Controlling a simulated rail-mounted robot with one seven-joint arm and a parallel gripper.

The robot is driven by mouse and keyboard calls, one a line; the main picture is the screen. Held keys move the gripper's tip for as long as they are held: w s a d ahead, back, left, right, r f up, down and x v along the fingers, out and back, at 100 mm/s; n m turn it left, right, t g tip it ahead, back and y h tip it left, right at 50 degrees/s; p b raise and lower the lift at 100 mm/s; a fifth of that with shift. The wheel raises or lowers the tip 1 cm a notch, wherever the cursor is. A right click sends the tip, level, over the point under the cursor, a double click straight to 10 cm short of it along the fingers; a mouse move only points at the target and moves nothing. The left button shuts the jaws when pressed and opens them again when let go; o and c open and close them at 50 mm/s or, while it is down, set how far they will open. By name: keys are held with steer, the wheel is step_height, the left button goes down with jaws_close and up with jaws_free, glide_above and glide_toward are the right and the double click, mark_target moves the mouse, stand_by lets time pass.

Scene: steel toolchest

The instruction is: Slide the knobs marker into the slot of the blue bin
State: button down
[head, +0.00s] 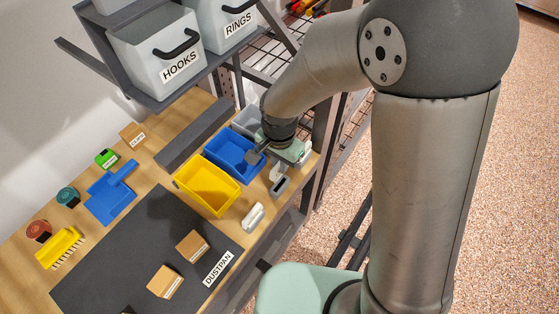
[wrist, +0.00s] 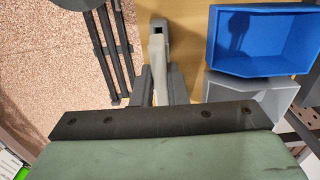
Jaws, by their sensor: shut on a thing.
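The blue bin (head: 222,163) stands on the workbench between the yellow bin and a grey bin; its open inside also shows at the right of the wrist view (wrist: 265,68). My gripper (wrist: 157,80) is shut on a narrow pale piece (wrist: 157,58), seen nearly edge-on. I take it for the knobs marker, but no lettering on it is readable. In the head view my gripper (head: 277,175) is low, beside the blue bin near the bench's front edge. A small grey piece with a dark opening (head: 279,187) is at the fingertips; contact is unclear. The bin's slot cannot be made out.
The yellow bin (head: 183,187) and grey bin (wrist: 222,88) flank the blue one. A white labelled piece (head: 253,217) lies before the yellow bin. Boxes (head: 165,282) sit on the dark mat (head: 135,235). A shelf with the HOOKS bin (head: 150,70) overhangs the back.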

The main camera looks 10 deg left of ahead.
steer(key=shift+f+b, duration=1.2)
steer(key=shift+f, duration=0.65)
steer(key=shift+f+b, duration=2)
steer(key=shift+b, duration=0.05)
stand_by(0.4)
steer(key=c, duration=1.4)
jaws_free()
steer(key=shift+o, duration=0.2)
step_height(320, 180, up, 17)
steer(key=shift+r+p, duration=0.2)
steer(key=shift+p, duration=0.3)
